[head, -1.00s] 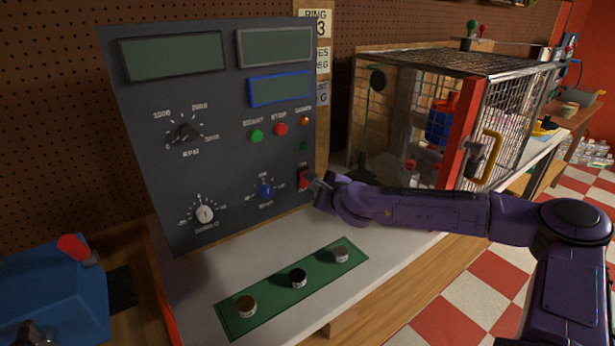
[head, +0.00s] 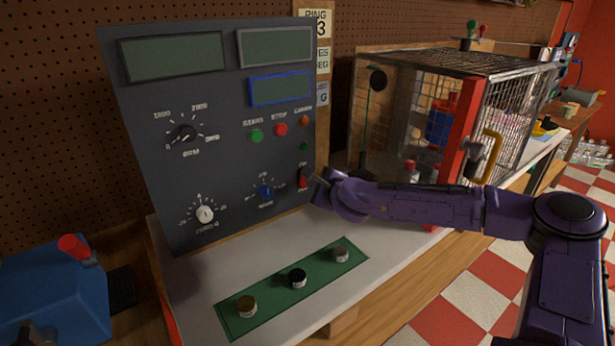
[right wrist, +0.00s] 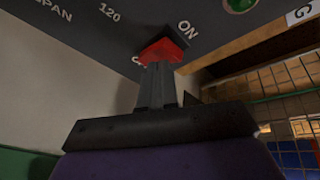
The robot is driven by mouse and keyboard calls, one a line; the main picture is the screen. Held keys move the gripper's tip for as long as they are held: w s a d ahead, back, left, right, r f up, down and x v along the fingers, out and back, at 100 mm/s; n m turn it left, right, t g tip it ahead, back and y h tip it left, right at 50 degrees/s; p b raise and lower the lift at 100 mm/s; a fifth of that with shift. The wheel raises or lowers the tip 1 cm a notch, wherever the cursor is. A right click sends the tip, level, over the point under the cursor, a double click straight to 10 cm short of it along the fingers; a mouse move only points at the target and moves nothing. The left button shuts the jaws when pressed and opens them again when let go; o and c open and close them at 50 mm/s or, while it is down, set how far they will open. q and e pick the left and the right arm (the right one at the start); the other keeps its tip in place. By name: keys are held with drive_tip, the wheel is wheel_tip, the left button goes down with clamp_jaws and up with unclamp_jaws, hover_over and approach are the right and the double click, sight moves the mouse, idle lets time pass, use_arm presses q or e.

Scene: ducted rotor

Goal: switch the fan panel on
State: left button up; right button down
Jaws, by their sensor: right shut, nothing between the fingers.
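The dark fan panel (head: 225,110) stands tilted back on the bench, with blank green displays. Its red rocker switch (head: 303,180) is at the lower right edge. In the right wrist view the red switch (right wrist: 160,50) sits just below the word ON, directly at my fingertips. My right gripper (head: 316,179) is shut and empty, its fingers together in the right wrist view (right wrist: 158,68). The tips overlap the switch's lower part there; I cannot tell whether they press it. The small green lamp (head: 304,146) above the switch looks dark. My left gripper is not in view.
Green START (head: 257,136) and red STOP (head: 281,129) buttons and several knobs share the panel. A green strip (head: 270,302) with three small round pieces lies in front. A wire cage (head: 450,120) stands to the right, a blue box (head: 55,295) to the left.

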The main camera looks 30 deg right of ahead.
drive_tip(key=shift+w+r, duration=0.15)
drive_tip(key=shift+w, duration=0.15)
drive_tip(key=shift+s, duration=0.15)
idle(0.4)
drive_tip(key=shift+s+f, duration=0.35)
drive_tip(key=shift+s, duration=0.35)
drive_tip(key=s, duration=0.1)
drive_tip(key=s+f, duration=0.1)
drive_tip(key=s, duration=0.1)
drive_tip(key=s+f, duration=0.1)
drive_tip(key=shift+s+d, duration=0.2)
drive_tip(key=shift+s, duration=0.05)
drive_tip(key=shift+p, duration=0.3)
